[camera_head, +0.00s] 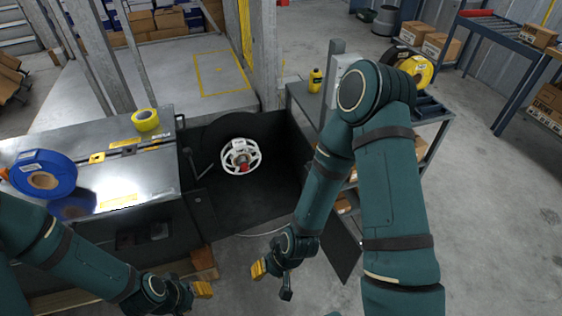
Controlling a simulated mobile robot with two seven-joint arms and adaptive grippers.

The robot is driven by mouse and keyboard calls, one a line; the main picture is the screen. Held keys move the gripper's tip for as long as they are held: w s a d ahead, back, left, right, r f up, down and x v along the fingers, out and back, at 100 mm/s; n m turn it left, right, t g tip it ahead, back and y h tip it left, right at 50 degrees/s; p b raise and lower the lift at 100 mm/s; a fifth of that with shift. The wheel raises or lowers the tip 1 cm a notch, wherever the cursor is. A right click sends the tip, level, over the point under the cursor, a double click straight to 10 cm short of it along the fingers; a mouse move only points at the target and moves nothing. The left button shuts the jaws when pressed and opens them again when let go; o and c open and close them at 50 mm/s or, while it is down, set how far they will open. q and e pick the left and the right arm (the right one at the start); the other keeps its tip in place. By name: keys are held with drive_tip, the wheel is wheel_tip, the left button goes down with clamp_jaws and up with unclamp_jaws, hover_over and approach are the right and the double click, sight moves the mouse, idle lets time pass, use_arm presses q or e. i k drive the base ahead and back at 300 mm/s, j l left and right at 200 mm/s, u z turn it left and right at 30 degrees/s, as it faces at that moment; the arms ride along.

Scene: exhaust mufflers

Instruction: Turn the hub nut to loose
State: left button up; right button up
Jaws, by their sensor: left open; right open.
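A white spoked wheel (226,160) is mounted in the dark bay of the machine, in front of a black disc. At its hub are grey metal and a small red part (244,168); the hub nut is too small to tell apart from these. My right gripper (272,281) hangs open and empty, below and to the right of the wheel, well apart from it. My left gripper (195,296) is at the bottom edge, open and partly cut off, below and to the left of the wheel. Neither touches the wheel.
A metal cabinet (100,175) on the left carries a blue spool (42,170) and a yellow tape roll (146,119). A crank lever (199,166) stands left of the wheel. A bench on the right holds a yellow bottle (315,80). My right arm hides part of that bench.

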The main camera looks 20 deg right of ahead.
sight(244, 167)
drive_tip(key=i+j+z, duration=0.1)
drive_tip(key=z, duration=0.3)
drive_tip(key=i+j+z, duration=0.15)
drive_tip(key=z, duration=0.3)
drive_tip(key=i+j+z, duration=0.1)
drive_tip(key=j+z, duration=0.15)
drive_tip(key=z, duration=0.15)
drive_tip(key=i+j+z, duration=0.1)
drive_tip(key=j+z, duration=0.2)
drive_tip(key=i+j+z, duration=0.1)
drive_tip(key=j+z, duration=0.2)
drive_tip(key=i+j+z, duration=0.1)
drive_tip(key=j+z, duration=0.2)
